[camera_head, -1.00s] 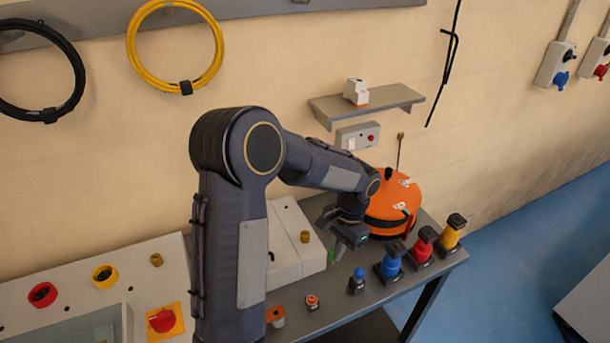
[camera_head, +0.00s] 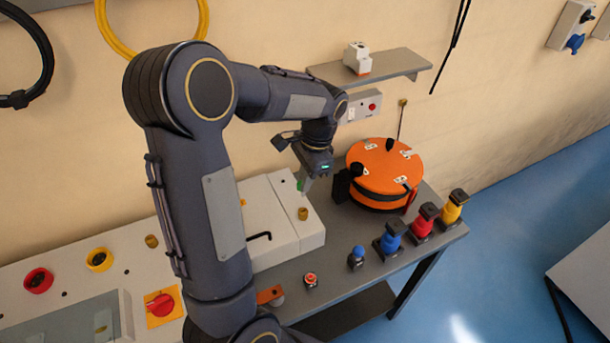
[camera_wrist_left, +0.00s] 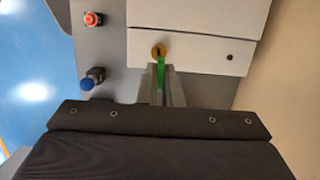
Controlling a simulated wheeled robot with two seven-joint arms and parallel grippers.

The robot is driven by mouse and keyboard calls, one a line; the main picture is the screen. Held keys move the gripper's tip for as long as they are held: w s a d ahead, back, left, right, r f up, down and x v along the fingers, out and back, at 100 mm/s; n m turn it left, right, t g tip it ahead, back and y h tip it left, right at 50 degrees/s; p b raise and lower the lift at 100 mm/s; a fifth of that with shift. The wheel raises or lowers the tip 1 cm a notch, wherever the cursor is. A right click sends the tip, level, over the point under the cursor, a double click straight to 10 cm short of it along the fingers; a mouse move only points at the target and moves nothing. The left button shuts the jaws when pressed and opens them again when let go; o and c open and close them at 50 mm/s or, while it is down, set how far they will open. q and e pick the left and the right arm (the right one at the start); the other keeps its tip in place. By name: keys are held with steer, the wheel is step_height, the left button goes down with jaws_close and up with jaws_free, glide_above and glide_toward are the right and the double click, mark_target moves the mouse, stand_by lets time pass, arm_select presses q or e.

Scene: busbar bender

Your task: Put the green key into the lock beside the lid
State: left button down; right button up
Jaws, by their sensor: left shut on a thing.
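My left gripper (camera_head: 304,184) is shut on the green key (camera_head: 300,185) above the white box (camera_head: 275,238). A brass lock (camera_head: 303,213) stands on the box's right-hand strip, beside its lid (camera_head: 252,215). In the head view the key shows as a small green patch at the fingers, apart from the lock and farther back or higher. In the left wrist view the green key (camera_wrist_left: 161,73) lies between the fingers, and its far end lines up with the brass lock (camera_wrist_left: 158,51). Whether they touch cannot be told. My right gripper is not in view.
An orange round case (camera_head: 385,168) stands right of the gripper. Blue, red and yellow posts (camera_head: 422,220) line the bench's right end. A small blue knob (camera_head: 357,256) and a red button (camera_head: 311,280) sit in front. A shelf (camera_head: 385,75) hangs behind.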

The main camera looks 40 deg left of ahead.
arm_select(q)
steer(key=shift+f, duration=0.5)
step_height(320, 180, down, 2)
steer(key=shift+b, duration=0.45)
steer(key=shift+f+b, duration=0.7)
steer(key=shift+f, duration=0.25)
stand_by(0.3)
steer(key=shift+f+b, duration=1.25)
steer(key=shift+f, duration=0.65)
steer(key=shift+r, duration=0.2)
steer(key=shift+r+p, duration=1.05)
steer(key=shift+r, duration=0.15)
steer(key=shift+p, duration=0.3)
stand_by(0.7)
